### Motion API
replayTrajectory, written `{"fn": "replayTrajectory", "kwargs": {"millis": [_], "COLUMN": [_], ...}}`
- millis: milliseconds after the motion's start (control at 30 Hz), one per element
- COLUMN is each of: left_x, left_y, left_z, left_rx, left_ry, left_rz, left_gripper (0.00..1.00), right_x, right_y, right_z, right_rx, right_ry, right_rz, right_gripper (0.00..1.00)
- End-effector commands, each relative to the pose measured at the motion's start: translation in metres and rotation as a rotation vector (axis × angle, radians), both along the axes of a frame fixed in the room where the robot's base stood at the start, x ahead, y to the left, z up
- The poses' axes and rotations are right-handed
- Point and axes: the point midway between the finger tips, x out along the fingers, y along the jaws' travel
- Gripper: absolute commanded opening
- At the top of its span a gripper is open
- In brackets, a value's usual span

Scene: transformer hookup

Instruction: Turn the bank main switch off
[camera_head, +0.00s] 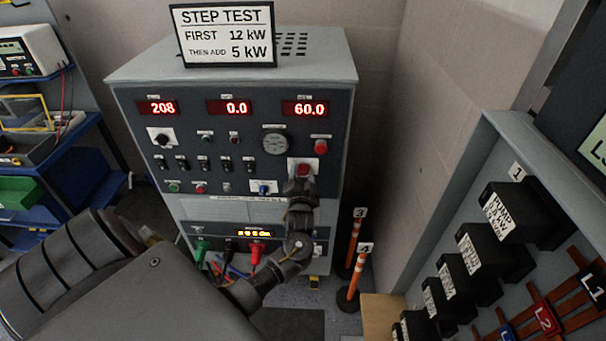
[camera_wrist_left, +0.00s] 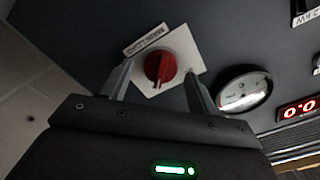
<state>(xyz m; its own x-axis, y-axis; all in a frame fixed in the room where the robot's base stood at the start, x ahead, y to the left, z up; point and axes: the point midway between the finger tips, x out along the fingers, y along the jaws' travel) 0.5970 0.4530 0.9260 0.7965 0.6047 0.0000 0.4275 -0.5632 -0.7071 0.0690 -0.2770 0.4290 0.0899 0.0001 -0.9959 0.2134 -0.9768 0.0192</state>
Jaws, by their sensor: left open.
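The bank main switch appears to be the red rotary knob (camera_head: 303,170) on a white plate, at the right of the load bank's front panel. In the left wrist view the red knob (camera_wrist_left: 160,67) shows between the two fingers, with its grip ridge close to upright in the picture. Its small label is too blurred to read surely. My left gripper (camera_head: 300,187) is in front of the knob and partly hides it. In the left wrist view the gripper (camera_wrist_left: 158,85) is open, its fingers either side of the knob and apart from it. My right gripper is not in view.
A round gauge (camera_head: 275,143) and a red button (camera_head: 320,147) sit near the knob. Displays read 208, 0.0 and 60.0. A step test sign (camera_head: 224,35) stands on top. Orange posts (camera_head: 354,240) stand right of the load bank (camera_head: 340,130); a cabinet (camera_head: 500,135) is at right.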

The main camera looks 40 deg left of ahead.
Motion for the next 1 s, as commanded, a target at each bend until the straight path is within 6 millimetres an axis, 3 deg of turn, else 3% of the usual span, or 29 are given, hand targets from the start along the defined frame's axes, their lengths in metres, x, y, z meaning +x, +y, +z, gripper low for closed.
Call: {"fn": "replayTrajectory", "kwargs": {"millis": [367, 700, 1000], "left_x": [0.0044, 0.0041, 0.0042], "left_y": [0.0037, 0.0035, 0.0033], "left_z": [-0.0003, -0.0003, -0.0008], "left_rx": [0.000, 0.000, -0.035], "left_ry": [0.000, 0.001, -0.025], "left_rz": [0.000, -0.001, 0.000], "left_gripper": [0.60, 0.16, 0.16], "right_x": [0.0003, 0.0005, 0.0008], "right_y": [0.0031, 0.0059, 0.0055], "right_z": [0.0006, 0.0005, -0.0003], "right_rx": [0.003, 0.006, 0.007], "right_ry": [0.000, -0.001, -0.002], "right_rz": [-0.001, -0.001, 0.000], "right_gripper": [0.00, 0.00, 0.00]}}
